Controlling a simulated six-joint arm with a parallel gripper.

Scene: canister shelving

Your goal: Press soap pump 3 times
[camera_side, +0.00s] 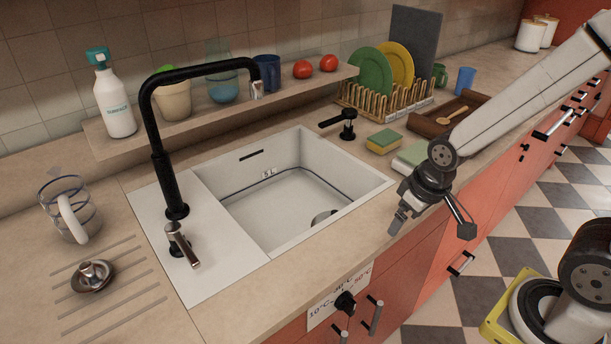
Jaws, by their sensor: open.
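A black soap pump (347,128) with a spout pointing left stands upright on the counter behind the right rear corner of the white sink (212,231). Nothing touches it. My gripper (431,229) is open and empty, with its two fingers spread apart. It hangs over the counter's front edge, to the right of the sink and in front of the pump, well apart from it.
A yellow-green sponge (384,141) and a pale green block (411,156) lie between pump and gripper. A dish rack (388,105) with plates stands behind the pump. A black faucet (165,165) arches over the sink. A spray bottle (113,100) stands at the left.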

